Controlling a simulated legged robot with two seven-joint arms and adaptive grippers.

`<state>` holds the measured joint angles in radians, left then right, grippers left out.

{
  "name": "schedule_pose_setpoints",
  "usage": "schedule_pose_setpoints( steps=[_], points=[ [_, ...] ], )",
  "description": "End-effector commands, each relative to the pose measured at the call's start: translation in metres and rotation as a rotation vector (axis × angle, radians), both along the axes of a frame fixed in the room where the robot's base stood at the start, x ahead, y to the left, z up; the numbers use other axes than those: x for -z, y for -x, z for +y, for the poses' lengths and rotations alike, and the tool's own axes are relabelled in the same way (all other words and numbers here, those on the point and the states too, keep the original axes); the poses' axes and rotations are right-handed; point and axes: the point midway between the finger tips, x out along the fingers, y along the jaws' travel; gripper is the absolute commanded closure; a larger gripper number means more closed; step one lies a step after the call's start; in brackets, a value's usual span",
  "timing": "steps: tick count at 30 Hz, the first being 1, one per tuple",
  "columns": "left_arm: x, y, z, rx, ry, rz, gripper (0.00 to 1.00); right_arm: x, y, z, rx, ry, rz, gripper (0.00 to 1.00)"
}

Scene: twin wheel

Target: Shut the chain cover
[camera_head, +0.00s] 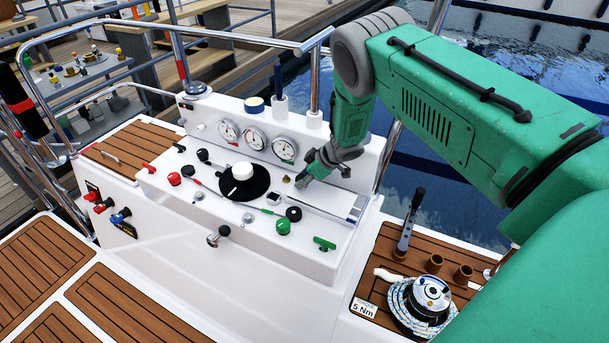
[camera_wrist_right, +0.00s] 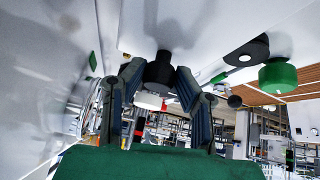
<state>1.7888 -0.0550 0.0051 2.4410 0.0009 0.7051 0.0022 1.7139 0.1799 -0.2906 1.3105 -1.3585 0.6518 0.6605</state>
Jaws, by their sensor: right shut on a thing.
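My right gripper (camera_head: 301,182) reaches down onto the right part of the white console. In the right wrist view its two fingers (camera_wrist_right: 158,78) are on either side of a black knob (camera_wrist_right: 158,68), which stands on a white surface, and are shut on it. What looks like the chain cover, a flat pale rectangular panel (camera_head: 325,203), lies on the console to the right of the gripper. I cannot tell whether the knob belongs to it or how far the panel is shut. My left gripper is not in view.
A green knob (camera_head: 283,227) and a green handle (camera_head: 324,243) stand in front of the panel. Three gauges (camera_head: 256,138) line the raised back. A winch (camera_head: 428,297) with rope stands at the lower right. A rail (camera_head: 270,42) runs behind.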

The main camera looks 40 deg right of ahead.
Motion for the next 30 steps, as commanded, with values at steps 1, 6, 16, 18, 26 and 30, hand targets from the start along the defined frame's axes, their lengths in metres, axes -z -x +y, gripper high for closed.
schedule_pose_setpoints(
  steps=[1,6,16,18,26,30],
  points=[
    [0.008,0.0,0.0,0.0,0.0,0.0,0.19,0.007,-0.003,-0.002,0.004,0.007,-0.004,1.0],
    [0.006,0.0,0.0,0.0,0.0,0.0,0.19,0.004,-0.006,-0.002,0.005,0.007,-0.009,1.0],
    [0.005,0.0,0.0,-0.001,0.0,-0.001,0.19,0.003,-0.005,-0.001,0.004,0.005,-0.009,0.54],
    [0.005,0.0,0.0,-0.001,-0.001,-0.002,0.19,0.003,-0.005,-0.002,0.003,0.004,-0.009,0.54],
    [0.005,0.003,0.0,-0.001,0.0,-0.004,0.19,-0.024,0.01,-0.01,0.006,0.003,-0.011,0.54],
    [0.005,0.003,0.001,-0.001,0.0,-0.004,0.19,-0.049,0.026,-0.019,0.006,0.003,-0.011,0.54]
  ],
)
